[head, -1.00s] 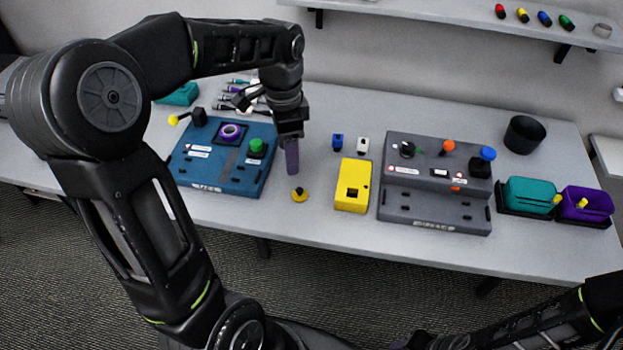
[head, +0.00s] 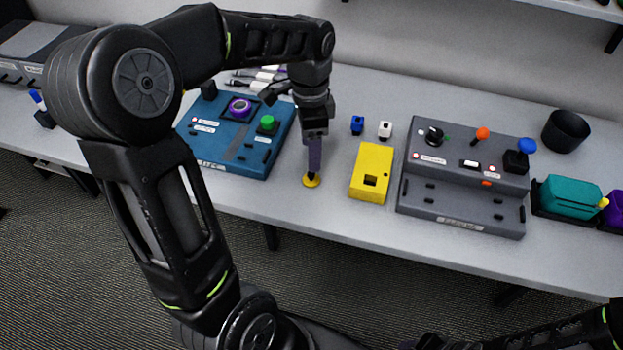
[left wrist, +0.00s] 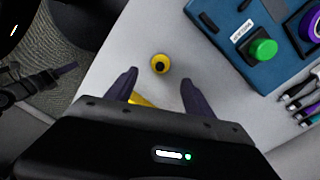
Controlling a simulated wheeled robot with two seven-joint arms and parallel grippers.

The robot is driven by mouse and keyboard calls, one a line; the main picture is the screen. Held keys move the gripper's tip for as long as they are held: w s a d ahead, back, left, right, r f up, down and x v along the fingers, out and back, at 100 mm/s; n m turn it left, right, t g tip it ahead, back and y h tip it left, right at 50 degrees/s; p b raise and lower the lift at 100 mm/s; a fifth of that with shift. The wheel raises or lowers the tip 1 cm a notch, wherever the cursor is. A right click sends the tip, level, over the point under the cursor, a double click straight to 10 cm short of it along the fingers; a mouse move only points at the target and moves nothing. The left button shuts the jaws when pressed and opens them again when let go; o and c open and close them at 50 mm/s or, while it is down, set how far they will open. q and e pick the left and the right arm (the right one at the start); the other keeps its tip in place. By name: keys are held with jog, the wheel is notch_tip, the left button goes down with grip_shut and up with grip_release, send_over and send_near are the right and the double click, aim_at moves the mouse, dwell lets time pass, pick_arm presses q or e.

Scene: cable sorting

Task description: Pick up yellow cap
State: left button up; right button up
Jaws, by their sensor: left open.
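The yellow cap (head: 311,181) lies on the grey table between the blue panel and the yellow box, near the table's front edge. It is a small round disc with a dark centre. My left gripper (head: 313,172) points down right at the cap in the head view and partly covers it. In the left wrist view the cap (left wrist: 160,64) lies just beyond the two open, empty fingertips (left wrist: 158,80), between their lines. Whether the fingers touch it cannot be told. My right gripper is not clearly visible.
The blue panel (head: 222,150) with a green button stands left of the cap. The yellow box (head: 371,172) stands to its right, then a grey console (head: 462,205). Table around the cap is clear.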

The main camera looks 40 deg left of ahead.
aim_at(311, 177)
pick_arm(q)
jog(key=shift+f, duration=1.3)
jog(key=shift+s+d+f+p, duration=0.1)
jog(key=shift+f+p, duration=0.5)
jog(key=shift+f, duration=2)
jog(key=shift+c, duration=0.2)
grip_shut()
